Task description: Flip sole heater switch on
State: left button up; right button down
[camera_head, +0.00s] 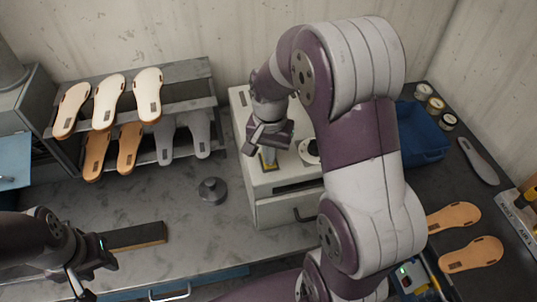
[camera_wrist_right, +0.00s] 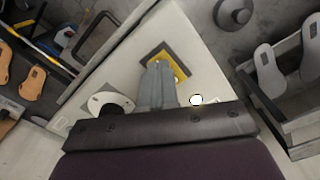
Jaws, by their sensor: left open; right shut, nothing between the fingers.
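The sole heater is a pale box (camera_head: 286,212) in the middle of the head view, with a drawer-like front. On its top is a yellow switch plate (camera_head: 270,167) in a dark frame; it also shows in the right wrist view (camera_wrist_right: 182,70). My right gripper (camera_head: 268,154) is shut and empty, pointing down over the plate. In the right wrist view its fingertips (camera_wrist_right: 159,64) overlap the plate and hide the switch lever; I cannot tell whether they touch it or which way it stands. My left gripper (camera_head: 88,270) is open and empty at the lower left.
A round white dial (camera_head: 309,151) sits beside the plate. A rack (camera_head: 187,98) of soles stands to the left. A grey round weight (camera_head: 212,190) and a dark bar (camera_head: 135,237) lie on the bench. A blue bin (camera_head: 422,145) and tan soles (camera_head: 470,254) are at right.

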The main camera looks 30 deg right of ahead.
notch_tip(320, 180, up, 6)
jog(key=p, duration=0.4)
jog(key=shift+p, duration=0.3)
